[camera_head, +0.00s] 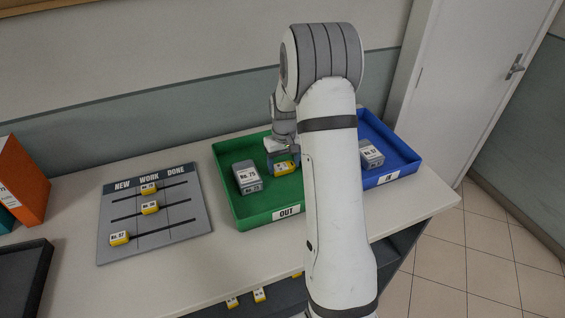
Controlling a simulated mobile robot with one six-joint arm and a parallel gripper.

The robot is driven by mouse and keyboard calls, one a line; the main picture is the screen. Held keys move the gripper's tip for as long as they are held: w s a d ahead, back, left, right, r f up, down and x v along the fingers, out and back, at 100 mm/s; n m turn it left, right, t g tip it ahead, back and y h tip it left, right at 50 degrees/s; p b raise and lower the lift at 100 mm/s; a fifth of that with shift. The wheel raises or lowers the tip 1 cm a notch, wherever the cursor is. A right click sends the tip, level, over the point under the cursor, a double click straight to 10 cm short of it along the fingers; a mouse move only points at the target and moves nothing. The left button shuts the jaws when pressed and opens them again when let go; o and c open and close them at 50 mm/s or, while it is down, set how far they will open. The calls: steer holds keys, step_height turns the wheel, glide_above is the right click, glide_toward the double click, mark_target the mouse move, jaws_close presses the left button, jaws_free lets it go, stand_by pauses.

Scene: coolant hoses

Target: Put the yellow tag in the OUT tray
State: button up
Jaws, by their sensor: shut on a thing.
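A yellow tag (284,168) with a small pale label is at the tip of my gripper (281,160), which is shut on it. The gripper points down over the green OUT tray (247,218), inside its outline in the head view. I cannot tell whether the tag touches the tray floor. The OUT label shows on the tray's front wall. My arm hides the tray's right part and some of the gripper.
A grey block (247,178) labelled No. 25 sits in the green tray, left of the tag. The blue IN tray (404,149) holds another grey block (371,154). A grey board (170,235) carries three yellow sliders. An orange binder (22,178) stands far left.

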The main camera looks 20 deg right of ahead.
mark_target(284, 167)
steer(key=shift+f, duration=0.3)
steer(key=o, duration=1)
steer(key=shift+c, duration=0.2)
step_height(284, 167, up, 12)
steer(key=b, duration=0.2)
steer(key=s+a+r+t, duration=0.1)
steer(key=s+a+r, duration=0.3)
steer(key=s, duration=0.3)
steer(key=s+a+r+t, duration=0.1)
steer(key=s+a+r, duration=0.3)
steer(key=s, duration=0.3)
steer(key=s+a+f+t, duration=0.1)
steer(key=s+a, duration=0.3)
steer(key=s, duration=1)
steer(key=shift+f, duration=0.35)
